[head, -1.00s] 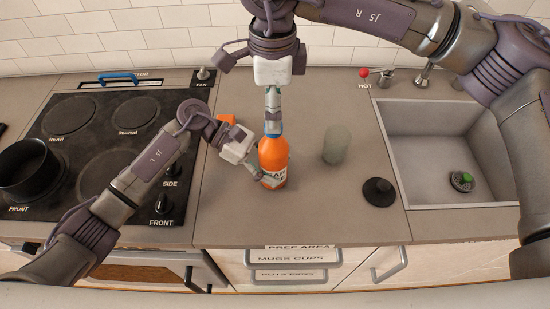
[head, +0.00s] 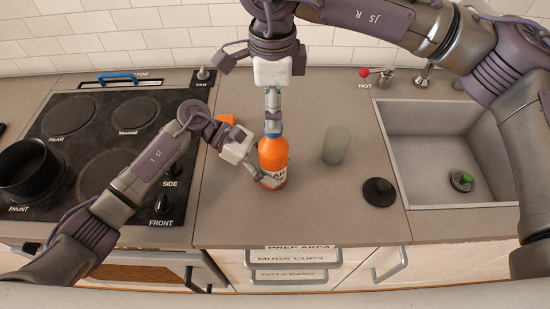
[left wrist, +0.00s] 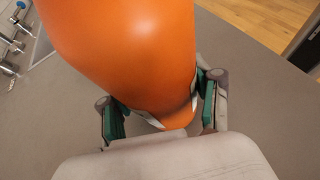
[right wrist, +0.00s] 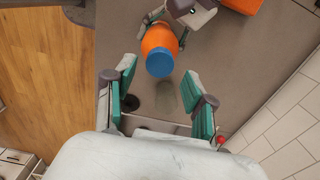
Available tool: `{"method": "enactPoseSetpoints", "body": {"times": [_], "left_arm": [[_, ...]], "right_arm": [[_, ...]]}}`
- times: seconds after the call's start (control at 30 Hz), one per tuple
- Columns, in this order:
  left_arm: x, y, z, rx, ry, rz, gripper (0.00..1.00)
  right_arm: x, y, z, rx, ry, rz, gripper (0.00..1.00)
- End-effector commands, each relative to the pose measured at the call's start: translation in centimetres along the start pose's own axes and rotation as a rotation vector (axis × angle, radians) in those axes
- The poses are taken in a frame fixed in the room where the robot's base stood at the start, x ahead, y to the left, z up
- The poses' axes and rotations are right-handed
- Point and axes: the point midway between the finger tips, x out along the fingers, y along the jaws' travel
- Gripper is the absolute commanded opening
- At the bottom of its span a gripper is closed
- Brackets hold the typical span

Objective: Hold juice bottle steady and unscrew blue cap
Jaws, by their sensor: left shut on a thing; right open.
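The orange juice bottle (head: 272,155) stands upright on the counter, with a white label low on its side. Its blue cap (head: 272,134) is on top; it also shows as a blue disc in the right wrist view (right wrist: 159,62). My left gripper (head: 257,174) is shut around the lower part of the bottle. In the left wrist view its green-padded fingers (left wrist: 162,115) lie on both sides of the orange body (left wrist: 125,45). My right gripper (head: 272,122) points down just above the cap. In the right wrist view its fingers (right wrist: 163,98) are open and empty, with the cap beyond them.
A translucent greenish cup (head: 336,145) and a black round object (head: 379,191) stand right of the bottle. An orange object (head: 226,119) sits behind my left gripper. The sink (head: 400,170) is at right, the stove with a black pot (head: 28,170) at left. The counter in front is clear.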

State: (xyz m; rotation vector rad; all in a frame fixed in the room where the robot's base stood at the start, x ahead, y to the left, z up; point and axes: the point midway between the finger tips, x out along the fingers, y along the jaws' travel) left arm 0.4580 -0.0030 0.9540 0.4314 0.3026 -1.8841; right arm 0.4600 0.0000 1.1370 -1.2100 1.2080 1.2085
Motion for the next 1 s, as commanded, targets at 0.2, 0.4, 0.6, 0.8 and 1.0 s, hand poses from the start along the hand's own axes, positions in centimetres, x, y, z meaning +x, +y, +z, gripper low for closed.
{"method": "enactPoseSetpoints", "body": {"times": [0.2, 0.4, 0.6, 0.8, 1.0], "left_arm": [[0.0, 0.0, 0.0, 0.000, 0.000, 0.001, 0.22], [0.0, 0.0, 0.0, 0.000, 0.000, 0.001, 0.22], [0.0, 0.0, 0.0, 0.000, 0.000, 0.001, 0.22], [0.0, 0.0, 0.1, 0.001, -0.001, 0.001, 0.22], [0.0, 0.0, 0.1, 0.001, -0.001, 0.001, 0.22]], "right_arm": [[1.0, 0.0, 0.0, 0.000, 0.001, 0.002, 0.55], [2.0, 0.0, 0.0, 0.001, 0.001, 0.001, 0.55], [3.0, 0.0, 0.0, 0.000, 0.000, 0.002, 0.55], [3.4, 0.0, 0.0, 0.000, 0.000, 0.001, 0.55], [3.4, 0.0, 0.0, 0.045, 0.000, 0.001, 0.55]]}}
